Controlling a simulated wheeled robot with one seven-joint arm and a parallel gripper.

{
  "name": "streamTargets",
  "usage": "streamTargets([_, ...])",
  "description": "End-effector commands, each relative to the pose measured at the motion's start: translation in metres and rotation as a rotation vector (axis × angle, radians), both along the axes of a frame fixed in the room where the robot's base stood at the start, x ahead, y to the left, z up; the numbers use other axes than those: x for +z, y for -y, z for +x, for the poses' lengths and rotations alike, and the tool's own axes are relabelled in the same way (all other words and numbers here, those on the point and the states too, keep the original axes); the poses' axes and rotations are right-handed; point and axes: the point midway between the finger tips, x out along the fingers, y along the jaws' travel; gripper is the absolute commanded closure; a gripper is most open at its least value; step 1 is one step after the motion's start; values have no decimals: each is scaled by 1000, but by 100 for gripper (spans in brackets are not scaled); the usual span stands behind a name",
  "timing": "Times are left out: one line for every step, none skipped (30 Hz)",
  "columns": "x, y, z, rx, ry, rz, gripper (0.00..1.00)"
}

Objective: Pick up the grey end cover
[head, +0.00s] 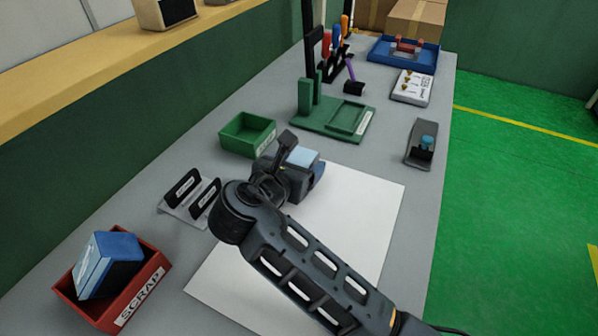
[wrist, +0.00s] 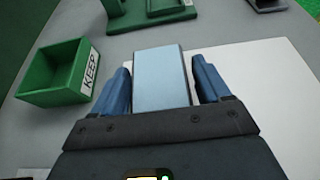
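A pale blue-grey block (wrist: 161,80) lies between the two blue fingers of my gripper (wrist: 163,88) in the wrist view. The same block (head: 303,157) shows beside my gripper in the head view, over the white sheet's far left end. The fingers are set wide, close along both sides of the block. I cannot tell whether they press on it or stand just clear of it. I cannot tell for sure that this block is the grey end cover. My gripper hides its lower part in the head view.
A green KEEP bin (head: 247,135) stands left of my gripper. A red SCRAP bin (head: 148,284) at the front left holds a blue box (head: 110,262). A green fixture (head: 335,118) stands beyond. The white sheet (head: 365,205) is mostly bare.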

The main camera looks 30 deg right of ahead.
Motion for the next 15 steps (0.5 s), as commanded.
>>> streamTargets([0, 0, 0, 0, 0, 0, 29])
streamTargets([0, 0, 0, 0, 0, 0, 32])
streamTargets([0, 0, 0, 0, 0, 0, 36])
streamTargets([0, 0, 0, 0, 0, 0, 38])
streamTargets([0, 0, 0, 0, 0, 0, 41])
streamTargets([0, 0, 0, 0, 0, 0, 45])
streamTargets([0, 0, 0, 0, 0, 0, 48])
streamTargets([0, 0, 0, 0, 0, 0, 51])
streamTargets([0, 0, 0, 0, 0, 0, 55])
streamTargets([0, 0, 0, 0, 0, 0, 58])
streamTargets([0, 0, 0, 0, 0, 0, 60])
streamTargets([0, 0, 0, 0, 0, 0, 64])
streamTargets([0, 0, 0, 0, 0, 0, 67])
streamTargets([0, 0, 0, 0, 0, 0, 70])
streamTargets([0, 0, 0, 0, 1, -1, 71])
